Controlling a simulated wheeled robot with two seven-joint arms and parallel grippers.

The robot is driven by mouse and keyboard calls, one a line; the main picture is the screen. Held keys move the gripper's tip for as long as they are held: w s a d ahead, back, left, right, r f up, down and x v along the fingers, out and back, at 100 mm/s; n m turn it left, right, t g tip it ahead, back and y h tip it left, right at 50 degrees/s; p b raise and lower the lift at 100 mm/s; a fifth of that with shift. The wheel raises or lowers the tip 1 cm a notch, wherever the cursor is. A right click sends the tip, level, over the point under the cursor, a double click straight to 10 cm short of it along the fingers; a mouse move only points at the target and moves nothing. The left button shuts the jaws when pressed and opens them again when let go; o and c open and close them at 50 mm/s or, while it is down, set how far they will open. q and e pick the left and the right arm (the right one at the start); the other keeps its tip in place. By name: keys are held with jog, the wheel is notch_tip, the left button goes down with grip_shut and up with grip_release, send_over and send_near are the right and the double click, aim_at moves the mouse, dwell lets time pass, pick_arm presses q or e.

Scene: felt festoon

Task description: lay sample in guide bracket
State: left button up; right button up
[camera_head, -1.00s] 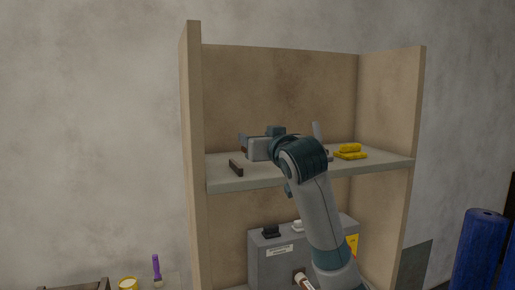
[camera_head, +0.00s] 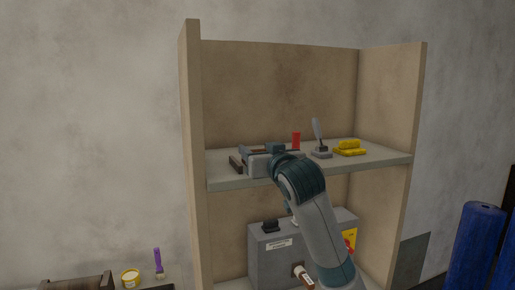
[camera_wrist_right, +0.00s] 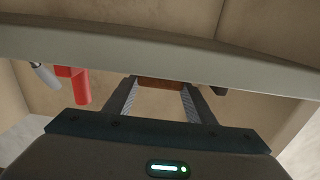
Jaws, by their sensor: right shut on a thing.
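My right gripper (camera_head: 262,150) is at the left part of the upper shelf, seen from behind. In the right wrist view my right gripper (camera_wrist_right: 161,95) has its fingers apart with a brown piece (camera_wrist_right: 160,84) between the tips; it is likely the sample. It is shut on this piece, which is mostly hidden in the head view. A short dark brown bar (camera_head: 235,165) lies on the shelf just left of the gripper. It may be part of the guide bracket, but I cannot tell. My left gripper is not in view.
On the upper shelf (camera_head: 375,164), a red block (camera_head: 296,140), a grey lever device (camera_head: 321,148) and yellow pieces (camera_head: 349,148) stand right of the gripper. The cabinet's left side wall (camera_head: 191,120) is close on the left. A grey box (camera_head: 268,262) stands below.

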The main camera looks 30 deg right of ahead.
jog(key=shift+f, duration=0.15)
jog(key=o, duration=1)
jog(key=shift+r, duration=0.2)
jog(key=shift+s+a+f+b, duration=0.15)
jog(key=shift+s+b, duration=0.35)
jog(key=shift+s, duration=0.05)
jog(key=shift+b+v, duration=2.45)
jog(key=shift+v, duration=3)
jog(key=shift+a, duration=0.1)
